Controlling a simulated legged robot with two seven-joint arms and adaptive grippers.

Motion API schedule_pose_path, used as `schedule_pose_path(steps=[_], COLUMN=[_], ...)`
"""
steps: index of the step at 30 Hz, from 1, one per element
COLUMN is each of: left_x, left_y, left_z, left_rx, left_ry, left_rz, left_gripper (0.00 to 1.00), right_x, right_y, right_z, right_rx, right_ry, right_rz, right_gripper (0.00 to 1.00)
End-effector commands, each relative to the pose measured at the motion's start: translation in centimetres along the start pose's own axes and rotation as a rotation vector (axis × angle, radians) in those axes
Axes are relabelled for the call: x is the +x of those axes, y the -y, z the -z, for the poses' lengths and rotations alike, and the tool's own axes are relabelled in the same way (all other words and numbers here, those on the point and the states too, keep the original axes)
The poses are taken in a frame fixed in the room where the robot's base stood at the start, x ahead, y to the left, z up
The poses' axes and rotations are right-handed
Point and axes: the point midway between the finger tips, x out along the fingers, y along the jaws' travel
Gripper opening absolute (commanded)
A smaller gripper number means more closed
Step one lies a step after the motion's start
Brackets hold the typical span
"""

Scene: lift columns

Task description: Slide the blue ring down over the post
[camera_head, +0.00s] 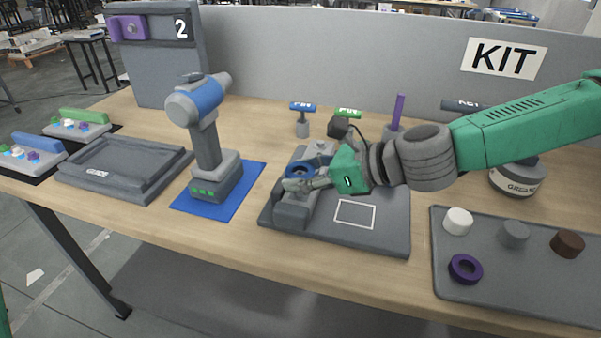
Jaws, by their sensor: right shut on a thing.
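The blue ring (299,170) is at the left part of the grey fixture plate (385,232), over its raised block (292,211). My right gripper (300,184) reaches in from the right, with its fingers shut on the near side of the blue ring. I cannot make out the post inside or under the ring, so I cannot tell whether the ring is around it. My left gripper is not in view.
A blue and grey drill (205,140) stands upright on a blue mat left of the fixture. A grey tray (125,165) lies further left. At the right, another tray (480,288) holds a purple ring (465,269) and several caps. Small tools and an upright purple rod (398,110) stand behind.

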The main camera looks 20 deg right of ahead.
Motion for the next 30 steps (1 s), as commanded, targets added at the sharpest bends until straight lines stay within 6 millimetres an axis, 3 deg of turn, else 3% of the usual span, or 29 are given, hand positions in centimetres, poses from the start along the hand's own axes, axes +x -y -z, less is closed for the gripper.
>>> schedule_pose_path(steps=[30], left_x=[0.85], left_y=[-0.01], left_z=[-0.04], left_rx=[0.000], left_ry=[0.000], left_rz=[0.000], left_gripper=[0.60], right_x=[0.38], right_y=[-0.06], right_z=[0.74], right_rx=[0.000], right_ry=[0.000], right_rz=[0.000], right_gripper=[0.06])
